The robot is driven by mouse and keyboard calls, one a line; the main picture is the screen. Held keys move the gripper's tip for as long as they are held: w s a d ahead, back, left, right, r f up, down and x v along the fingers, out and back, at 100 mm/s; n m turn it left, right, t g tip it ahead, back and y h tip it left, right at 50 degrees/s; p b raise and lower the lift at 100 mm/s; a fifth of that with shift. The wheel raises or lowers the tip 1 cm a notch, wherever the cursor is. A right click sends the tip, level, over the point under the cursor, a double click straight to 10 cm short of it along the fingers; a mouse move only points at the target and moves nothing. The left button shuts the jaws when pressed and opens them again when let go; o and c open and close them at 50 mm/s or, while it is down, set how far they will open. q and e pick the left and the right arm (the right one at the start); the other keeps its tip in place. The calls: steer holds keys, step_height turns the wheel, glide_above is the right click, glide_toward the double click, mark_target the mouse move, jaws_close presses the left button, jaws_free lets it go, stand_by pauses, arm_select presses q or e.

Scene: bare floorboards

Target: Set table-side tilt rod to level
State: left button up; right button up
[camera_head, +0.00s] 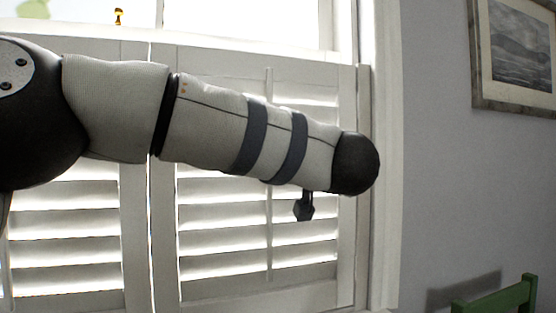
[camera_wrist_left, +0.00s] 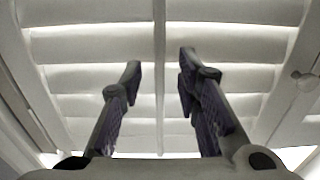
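A white window shutter panel stands behind my left arm in the head view. Its thin vertical tilt rod (camera_head: 268,235) shows above and below the arm; the middle is hidden. Its white louvers (camera_head: 220,245) are tilted, with bright light between them. In the left wrist view the tilt rod (camera_wrist_left: 159,70) runs down between the two fingers of my left gripper (camera_wrist_left: 160,75). The fingers are spread apart, with a gap on each side of the rod. In the head view only a small dark part of that gripper shows below the arm. My right gripper is not in view.
Another shutter panel (camera_head: 65,245) with louvers stands at the left. A framed picture (camera_head: 515,55) hangs on the grey wall at the right. A green chair back (camera_head: 497,298) is at the lower right. A small yellow object (camera_head: 118,16) shows above the shutters.

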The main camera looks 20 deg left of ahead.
arm_select(q)
steer(key=shift+x, duration=1.8)
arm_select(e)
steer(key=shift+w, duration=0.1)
